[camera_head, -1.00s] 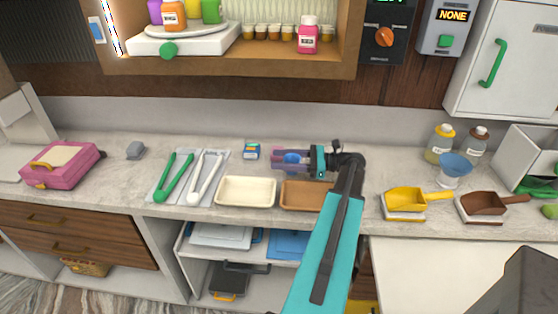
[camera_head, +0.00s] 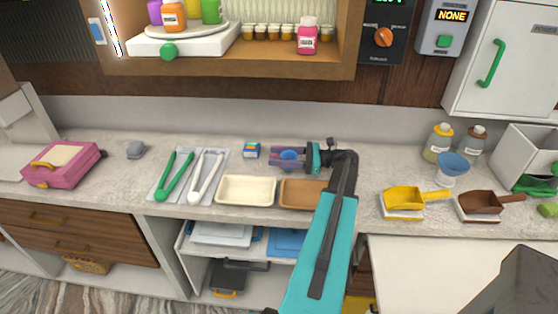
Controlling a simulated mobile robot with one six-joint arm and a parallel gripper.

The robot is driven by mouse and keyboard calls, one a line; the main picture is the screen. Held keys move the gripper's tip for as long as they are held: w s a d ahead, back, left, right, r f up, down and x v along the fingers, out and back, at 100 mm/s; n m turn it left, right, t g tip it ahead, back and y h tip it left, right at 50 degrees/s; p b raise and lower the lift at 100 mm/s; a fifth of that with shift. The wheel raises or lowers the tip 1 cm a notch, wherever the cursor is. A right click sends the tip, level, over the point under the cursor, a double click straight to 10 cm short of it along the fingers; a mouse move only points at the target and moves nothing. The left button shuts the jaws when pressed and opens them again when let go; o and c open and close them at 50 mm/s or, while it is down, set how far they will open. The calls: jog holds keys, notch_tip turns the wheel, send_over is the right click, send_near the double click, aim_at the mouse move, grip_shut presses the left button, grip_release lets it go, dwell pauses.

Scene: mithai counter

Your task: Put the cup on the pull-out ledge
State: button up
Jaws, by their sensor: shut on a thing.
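My gripper (camera_head: 280,157) is above the back part of the counter, its fingers pointing left. It is shut on a small blue thing (camera_head: 290,154), seemingly the cup, which shows between the purple fingers. The fingers hide part of it, and I cannot tell whether it touches the counter. A pale flat surface (camera_head: 455,265) juts out below the counter at the lower right and looks like the pull-out ledge. The part of it that shows on the left is bare.
A cream tray (camera_head: 246,203) and a brown tray (camera_head: 298,204) lie in front of the gripper. Green tongs (camera_head: 174,176) and white tongs (camera_head: 207,178) are to the left. A yellow scoop (camera_head: 408,200), brown scoop (camera_head: 487,203) and blue funnel-like bowl (camera_head: 453,160) stand to the right.

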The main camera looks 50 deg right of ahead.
jog(key=shift+f+p, duration=0.3)
jog(key=shift+f, duration=0.75)
jog(key=shift+f, duration=0.1)
jog(key=o, duration=1)
jog(key=shift+o, duration=0.2)
jog(key=shift+b+v, duration=1.15)
jog(key=shift+v, duration=2.65)
jog(key=shift+a, duration=0.1)
jog(key=shift+c, duration=0.2)
